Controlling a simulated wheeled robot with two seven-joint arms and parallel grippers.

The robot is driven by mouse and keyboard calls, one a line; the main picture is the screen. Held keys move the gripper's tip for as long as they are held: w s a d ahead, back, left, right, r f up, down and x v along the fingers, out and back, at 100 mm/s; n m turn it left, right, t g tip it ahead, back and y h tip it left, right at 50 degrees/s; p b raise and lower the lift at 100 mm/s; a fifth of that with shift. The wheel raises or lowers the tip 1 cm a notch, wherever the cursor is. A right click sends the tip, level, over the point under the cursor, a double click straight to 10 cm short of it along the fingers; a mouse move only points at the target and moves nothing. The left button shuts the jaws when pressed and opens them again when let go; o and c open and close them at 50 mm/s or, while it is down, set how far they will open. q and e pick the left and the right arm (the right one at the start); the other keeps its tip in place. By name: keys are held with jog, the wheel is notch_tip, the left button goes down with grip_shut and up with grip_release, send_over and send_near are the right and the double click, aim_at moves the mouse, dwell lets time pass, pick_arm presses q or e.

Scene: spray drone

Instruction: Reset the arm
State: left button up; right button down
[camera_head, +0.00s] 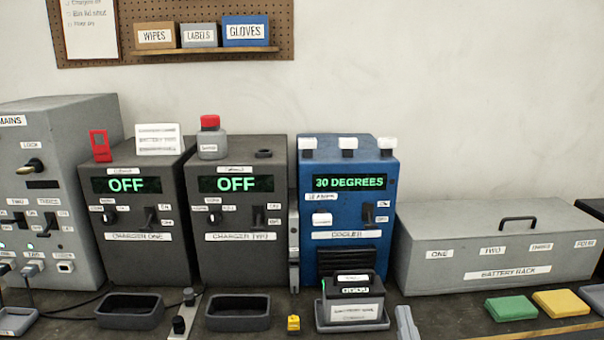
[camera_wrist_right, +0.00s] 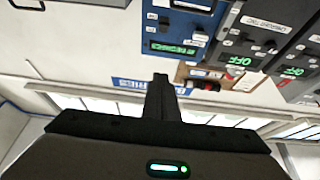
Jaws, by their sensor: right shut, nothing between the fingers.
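My right gripper (camera_wrist_right: 160,98) shows in the right wrist view as a dark body with its fingers together and nothing between them. It points toward the panels and wall, which appear turned over in that view. The fingers are apart from everything that I can make out. I cannot clearly make out either gripper in the head view. The blue cooler (camera_head: 348,225) reads 30 DEGREES, and a black battery (camera_head: 352,297) sits in the tray before it. Charger one (camera_head: 150,262) and charger two (camera_head: 238,262) both read OFF.
The grey mains cabinet (camera_head: 90,150) stands at the left. The grey battery rack (camera_head: 440,220) has its lid down at the right. Two empty dark trays (camera_head: 130,318) (camera_head: 238,322) lie before the chargers. Green (camera_head: 511,308) and yellow (camera_head: 561,303) pads lie at the front right.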

jog(key=s+a+f+g, duration=0.1)
jog(key=f+g, duration=0.2)
jog(key=f, duration=0.9)
jog(key=s+a+f+n+g+y, duration=0.1)
jog(key=a+f+g, duration=0.1)
jog(key=f, duration=1)
jog(key=s+a+f+g, duration=0.1)
jog(key=f+g, duration=0.2)
jog(key=f, duration=0.9)
jog(key=s+d+f+g, duration=0.1)
jog(key=s+f+g, duration=0.3)
jog(key=s+f, duration=0.8)
jog(key=s+f+n+g, duration=0.1)
jog(key=s+f+g, duration=0.3)
jog(key=s+f, duration=0.9)
notch_tip(320, 180, down, 4)
jog(key=shift+d+f, duration=0.25)
jog(key=shift+d, duration=0.1)
